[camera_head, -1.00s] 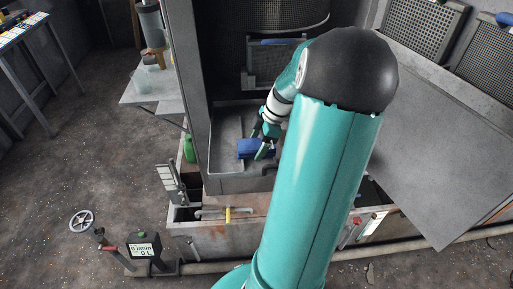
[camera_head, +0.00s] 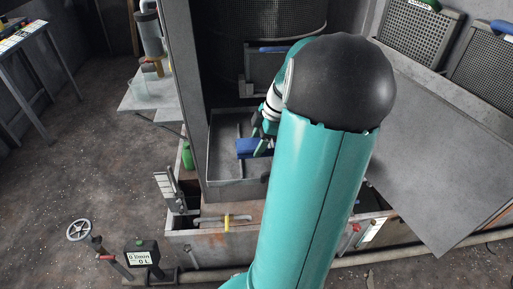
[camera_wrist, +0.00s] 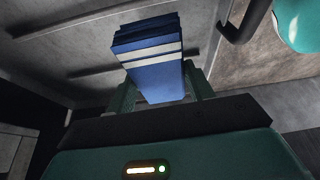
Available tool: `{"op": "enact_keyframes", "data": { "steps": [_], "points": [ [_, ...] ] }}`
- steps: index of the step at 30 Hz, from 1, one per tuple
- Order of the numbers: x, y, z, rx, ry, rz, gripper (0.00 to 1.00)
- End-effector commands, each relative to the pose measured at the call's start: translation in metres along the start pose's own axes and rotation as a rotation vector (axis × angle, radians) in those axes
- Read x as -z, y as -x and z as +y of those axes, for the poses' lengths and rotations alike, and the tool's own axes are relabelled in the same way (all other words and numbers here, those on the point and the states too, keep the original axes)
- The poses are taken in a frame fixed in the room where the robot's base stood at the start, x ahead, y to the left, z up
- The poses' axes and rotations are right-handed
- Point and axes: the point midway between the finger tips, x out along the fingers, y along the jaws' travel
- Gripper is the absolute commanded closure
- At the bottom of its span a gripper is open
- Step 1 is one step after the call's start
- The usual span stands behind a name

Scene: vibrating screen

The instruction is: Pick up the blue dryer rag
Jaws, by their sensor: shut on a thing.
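The blue dryer rag (camera_head: 247,147) is a folded blue block with a pale stripe. In the head view it is over the grey metal tray (camera_head: 222,168), partly hidden by my gripper (camera_head: 262,145). In the wrist view the rag (camera_wrist: 155,62) stands out from between my two fingers (camera_wrist: 160,98), which are shut on it. The tray's ribbed floor shows behind it. I cannot tell whether the rag still touches the tray.
A green bottle (camera_head: 187,156) stands left of the tray. A large grey panel (camera_head: 440,150) leans at the right. A yellow-marked pipe handle (camera_head: 226,221) and a meter (camera_head: 141,254) are below.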

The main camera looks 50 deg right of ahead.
Motion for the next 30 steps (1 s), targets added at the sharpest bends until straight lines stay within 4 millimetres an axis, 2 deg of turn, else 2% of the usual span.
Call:
{"op": "enact_keyframes", "data": {
  "steps": [6,13,18,21,30],
  "points": [
    [0.002,0.055,-0.038,-0.006,-0.002,-0.005,0.71],
    [-0.012,0.087,-0.089,-0.004,-0.003,-0.003,0.71],
    [-0.017,0.101,-0.111,-0.001,-0.001,-0.001,0.71],
    [-0.019,0.104,-0.117,-0.001,-0.002,0.000,0.71],
    [-0.020,0.105,-0.119,0.000,-0.001,0.000,0.71]
  ]
}}
